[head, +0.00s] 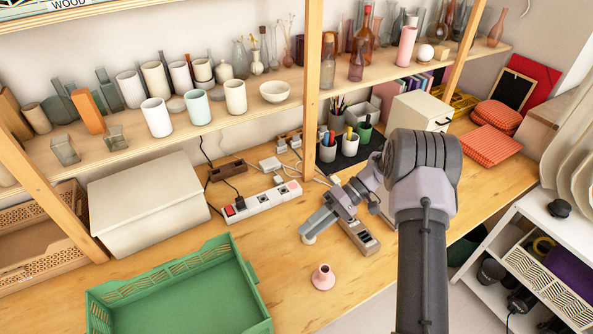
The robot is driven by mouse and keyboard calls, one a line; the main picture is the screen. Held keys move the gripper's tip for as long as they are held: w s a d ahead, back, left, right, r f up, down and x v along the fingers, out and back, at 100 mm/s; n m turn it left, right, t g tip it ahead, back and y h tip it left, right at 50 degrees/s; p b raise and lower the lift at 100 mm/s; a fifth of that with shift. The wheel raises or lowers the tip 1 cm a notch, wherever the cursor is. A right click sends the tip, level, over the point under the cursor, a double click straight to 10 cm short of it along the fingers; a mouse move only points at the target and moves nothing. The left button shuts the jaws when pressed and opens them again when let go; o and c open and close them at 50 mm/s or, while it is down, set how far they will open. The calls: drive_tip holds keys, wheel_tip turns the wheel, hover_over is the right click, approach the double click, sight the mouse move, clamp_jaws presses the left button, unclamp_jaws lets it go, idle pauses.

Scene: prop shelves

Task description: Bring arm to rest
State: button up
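My arm rises from the lower right and bends at a thick grey joint. Its forearm reaches left over the wooden worktop (330,270). My gripper (312,222) is at its end, low over the worktop and pointing down to the left. A small cream round thing (308,239) shows just below the gripper's tip; I cannot tell whether they touch.
A green crate (258,300) is at the front left, with a lidded cream box (148,205) behind it. A shelf post (313,90) and vase-filled shelf stand behind.

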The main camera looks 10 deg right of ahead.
drive_tip(key=s+a+r+m+t+h+b, duration=0.2)
drive_tip(key=s+r+h+b, duration=0.1)
drive_tip(key=s+r, duration=0.3)
drive_tip(key=s+a+r+m+t+h+b, duration=0.1)
drive_tip(key=s+a+r+h+b, duration=0.15)
drive_tip(key=r, duration=0.55)
drive_tip(key=s+d+r+m+t+h+b, duration=0.1)
drive_tip(key=s+m+t+h+b, duration=0.2)
drive_tip(key=s, duration=1)
drive_tip(key=m+t+h, duration=0.1)
drive_tip(key=m+t, duration=0.1)
drive_tip(key=t, duration=0.1)
drive_tip(key=shift+s+t, duration=0.25)
drive_tip(key=shift+t, duration=0.05)
